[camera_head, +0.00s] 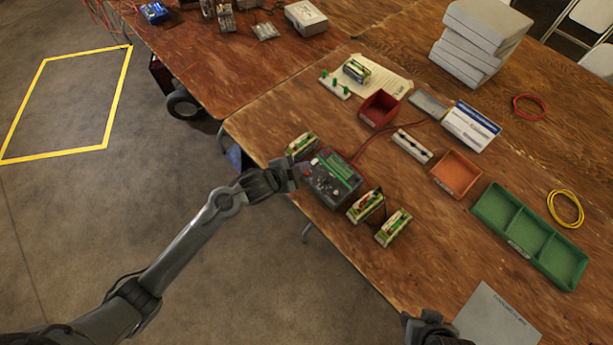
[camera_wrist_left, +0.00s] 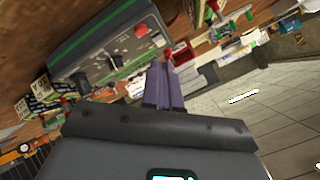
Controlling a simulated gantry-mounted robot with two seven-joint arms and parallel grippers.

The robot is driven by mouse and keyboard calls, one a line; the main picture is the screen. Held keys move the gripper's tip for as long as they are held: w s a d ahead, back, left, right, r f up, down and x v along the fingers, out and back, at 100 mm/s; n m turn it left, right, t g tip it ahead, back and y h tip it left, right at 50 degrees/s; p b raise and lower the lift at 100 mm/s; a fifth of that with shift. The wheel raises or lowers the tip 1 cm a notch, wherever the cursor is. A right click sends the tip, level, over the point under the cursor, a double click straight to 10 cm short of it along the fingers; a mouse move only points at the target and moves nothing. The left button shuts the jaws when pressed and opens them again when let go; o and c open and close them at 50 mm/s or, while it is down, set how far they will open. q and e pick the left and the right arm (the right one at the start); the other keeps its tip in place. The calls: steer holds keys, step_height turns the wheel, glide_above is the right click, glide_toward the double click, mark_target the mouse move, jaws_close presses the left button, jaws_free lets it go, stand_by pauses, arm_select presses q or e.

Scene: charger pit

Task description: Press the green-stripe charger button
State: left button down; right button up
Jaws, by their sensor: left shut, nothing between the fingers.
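The charger (camera_head: 337,184) is a dark grey box with a green panel, lying near the left edge of the brown table. In the left wrist view the charger (camera_wrist_left: 85,48) shows a green stripe, a dark knob and a round red button (camera_wrist_left: 141,31). My left gripper (camera_head: 294,170) is shut and empty at the charger's left side. In the left wrist view its purple fingers (camera_wrist_left: 163,78) overlap the charger's edge, below and right of the red button; I cannot tell whether they touch. My right gripper (camera_head: 432,328) shows only partly at the bottom edge.
Battery packs stand close around the charger, one behind (camera_head: 302,146) and two in front (camera_head: 365,206) (camera_head: 393,227). A red cable (camera_head: 366,146) runs behind it. A red bin (camera_head: 379,108), an orange bin (camera_head: 456,174) and a green tray (camera_head: 530,235) lie to the right.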

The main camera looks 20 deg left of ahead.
arm_select(q)
steer(key=shift+w+d+f+b, duration=0.15)
steer(key=shift+f+b, duration=0.3)
steer(key=shift+f, duration=0.55)
steer(key=shift+w+f, duration=0.1)
steer(key=shift+f, duration=0.05)
stand_by(1.3)
steer(key=shift+f, duration=0.3)
steer(key=shift+f, duration=0.4)
stand_by(0.6)
stand_by(0.3)
steer(key=shift+r+p, duration=0.35)
steer(key=shift+r, duration=0.15)
steer(key=shift+r+p, duration=0.3)
steer(key=shift+p, duration=0.1)
